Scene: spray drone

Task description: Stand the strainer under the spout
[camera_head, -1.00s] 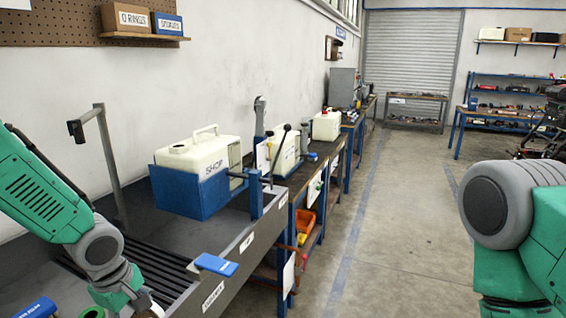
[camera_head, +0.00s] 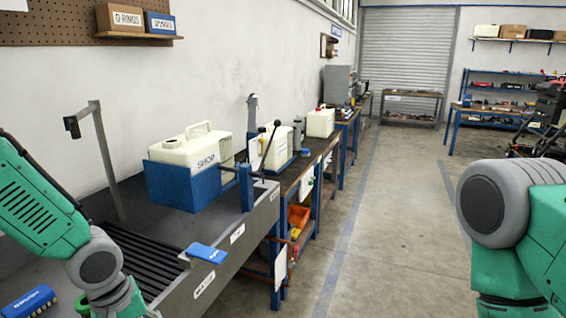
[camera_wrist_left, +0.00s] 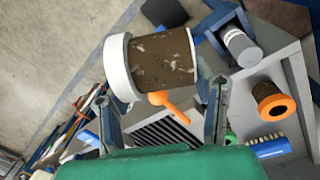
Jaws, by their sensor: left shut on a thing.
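In the left wrist view my left gripper (camera_wrist_left: 160,90) has its two fingers on either side of a short cylinder with a brown, speckled wall, a white rim and an orange tab, which looks like the strainer (camera_wrist_left: 165,58). It is held tilted, with its white end to the left. In the head view the strainer is hidden and the left gripper is out of frame below my left forearm. A grey post with a short bent arm and dark end (camera_head: 83,122), possibly the spout, stands at the back of the grey bench. My right gripper is not in view.
A white jug (camera_head: 197,150) marked SHOP sits in a blue holder (camera_head: 185,190). A slatted grate (camera_head: 140,258) lies in the bench. A blue brush (camera_head: 28,301) and a blue block (camera_head: 207,253) are near its front. An orange-rimmed dark cylinder (camera_wrist_left: 270,100) shows in the wrist view.

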